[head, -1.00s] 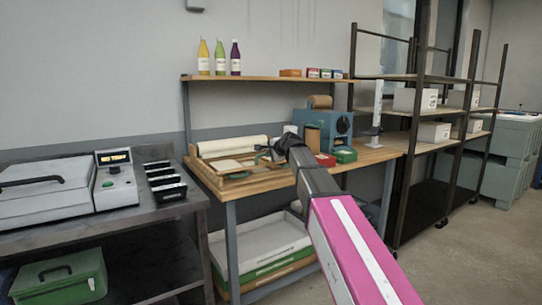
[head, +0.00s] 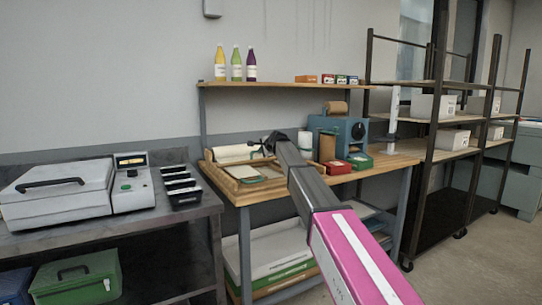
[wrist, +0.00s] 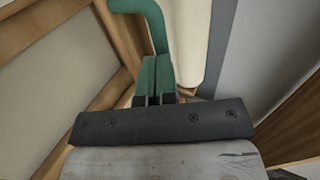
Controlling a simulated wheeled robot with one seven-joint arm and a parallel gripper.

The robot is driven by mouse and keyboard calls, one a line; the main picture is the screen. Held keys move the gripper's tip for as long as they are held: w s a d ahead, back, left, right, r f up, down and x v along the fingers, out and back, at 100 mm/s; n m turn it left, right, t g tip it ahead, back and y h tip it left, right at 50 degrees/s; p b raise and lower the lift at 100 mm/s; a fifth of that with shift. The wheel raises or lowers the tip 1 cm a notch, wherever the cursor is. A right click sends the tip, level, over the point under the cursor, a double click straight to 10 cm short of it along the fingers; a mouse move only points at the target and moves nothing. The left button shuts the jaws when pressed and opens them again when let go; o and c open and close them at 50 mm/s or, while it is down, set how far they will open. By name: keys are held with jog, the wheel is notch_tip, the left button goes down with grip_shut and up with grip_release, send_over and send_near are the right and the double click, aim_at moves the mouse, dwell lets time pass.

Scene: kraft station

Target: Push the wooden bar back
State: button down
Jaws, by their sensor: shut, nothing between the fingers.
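A wooden frame with a pale panel (head: 247,173) lies on the wooden bench, and its rails also show in the wrist view (wrist: 60,78). I cannot tell for certain which rail is the wooden bar; one wooden rail (wrist: 116,38) runs just left of the fingers. My gripper (wrist: 153,75) has its green fingers pressed together with nothing between them. In the head view my gripper is small and dark at the frame's back right, partly hidden by my arm. A curved green piece (wrist: 148,18) shows just beyond the fingertips; contact is unclear.
A cream roll (head: 236,152) lies behind the frame and beside the fingers in the wrist view (wrist: 188,40). A blue machine (head: 340,133) and red and green boxes stand to the right. A shelf with bottles (head: 236,64) hangs above. A grey appliance stands left.

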jog(key=w+a, duration=0.3)
jog(key=w, duration=0.2)
jog(key=shift+a, duration=0.2)
jog(key=shift+w, duration=0.1)
jog(key=shift+r, duration=0.1)
